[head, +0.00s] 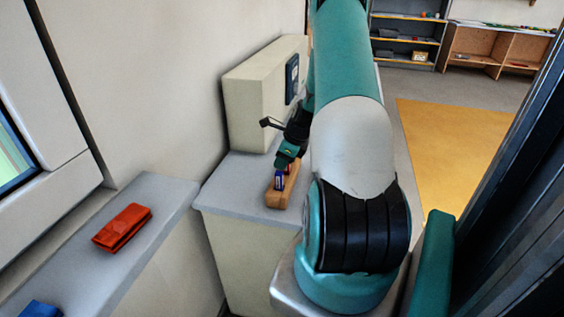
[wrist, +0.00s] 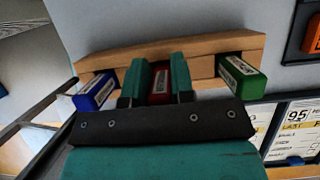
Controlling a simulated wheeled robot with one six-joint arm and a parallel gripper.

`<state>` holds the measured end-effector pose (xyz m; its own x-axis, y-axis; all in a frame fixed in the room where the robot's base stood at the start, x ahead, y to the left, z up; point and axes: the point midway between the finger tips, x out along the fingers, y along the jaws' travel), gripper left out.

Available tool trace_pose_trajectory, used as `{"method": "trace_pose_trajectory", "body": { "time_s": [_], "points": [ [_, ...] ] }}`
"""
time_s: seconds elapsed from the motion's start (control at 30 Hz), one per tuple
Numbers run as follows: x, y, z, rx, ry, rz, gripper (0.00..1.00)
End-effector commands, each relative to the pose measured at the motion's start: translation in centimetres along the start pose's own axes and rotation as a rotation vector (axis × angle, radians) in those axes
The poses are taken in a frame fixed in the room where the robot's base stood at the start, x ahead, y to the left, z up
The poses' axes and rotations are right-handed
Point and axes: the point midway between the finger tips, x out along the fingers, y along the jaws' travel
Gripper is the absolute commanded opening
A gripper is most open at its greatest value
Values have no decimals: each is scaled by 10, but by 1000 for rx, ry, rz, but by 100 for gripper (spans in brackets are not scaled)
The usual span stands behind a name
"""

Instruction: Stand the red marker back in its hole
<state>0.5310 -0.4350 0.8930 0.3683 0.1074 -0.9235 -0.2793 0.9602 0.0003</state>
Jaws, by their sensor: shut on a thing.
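The wooden holder (head: 278,198) stands on the grey counter; it also fills the upper middle of the wrist view (wrist: 205,46). My gripper (wrist: 160,82) is over the holder's middle, its teal fingers shut on the red marker (wrist: 160,97). The fingers hide most of the red marker, and I cannot tell whether its lower end is inside a hole. A blue marker (wrist: 96,92) stands at the left end of the holder and a green marker (wrist: 241,76) at the right end. In the head view, my gripper (head: 286,160) is just above the holder, behind the blue marker (head: 279,180).
A beige box (head: 250,95) with a dark panel stands behind the holder against the wall. A red-orange object (head: 123,228) and a blue object (head: 40,309) lie on the grey ledge at left. Papers (wrist: 295,125) show at right in the wrist view.

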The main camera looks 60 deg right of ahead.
Motion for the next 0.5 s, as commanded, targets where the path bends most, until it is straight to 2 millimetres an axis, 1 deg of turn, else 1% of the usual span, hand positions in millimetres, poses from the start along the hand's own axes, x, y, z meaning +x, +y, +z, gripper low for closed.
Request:
{"method": "trace_pose_trajectory", "body": {
  "time_s": [0.1,0.43,0.47,0.5],
  "points": [
    [7,0,-3,-1,0,0,4],
    [10,0,-4,-1,0,0,4],
    [10,0,-4,-1,-1,0,27],
    [9,0,-4,-1,-1,0,37]
  ]
}}
